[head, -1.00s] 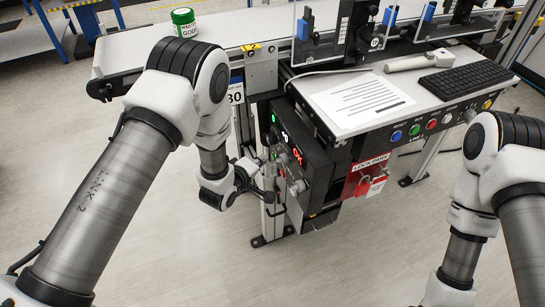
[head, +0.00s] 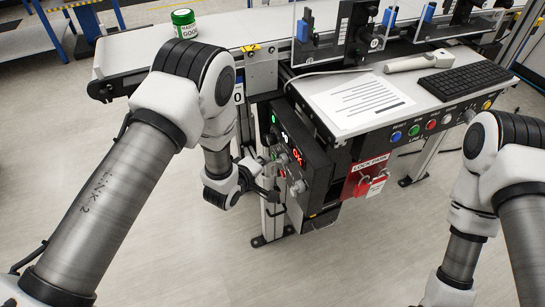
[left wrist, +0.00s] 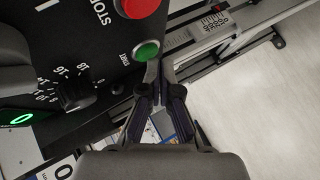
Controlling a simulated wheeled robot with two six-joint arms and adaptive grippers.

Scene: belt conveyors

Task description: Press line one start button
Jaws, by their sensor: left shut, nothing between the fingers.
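A black control box (head: 305,165) with a lit red display hangs under the conveyor's near side. In the left wrist view its face shows a green button (left wrist: 146,51) labelled START, beside a larger red button (left wrist: 140,6) labelled STOP. My left gripper (head: 272,192) is shut and empty, at the box's left side. In the left wrist view its fingertips (left wrist: 160,70) are at the lower right edge of the green button; I cannot tell whether they touch it. My right arm shows at the right, but its gripper is out of view.
A black dial (left wrist: 74,95) is on the same box face. A red lockout tag station (head: 366,178) hangs right of the box. A desk panel with coloured buttons (head: 415,130) is farther right. A green-lidded jar (head: 184,24) stands on the conveyor belt (head: 135,50). The floor in front is clear.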

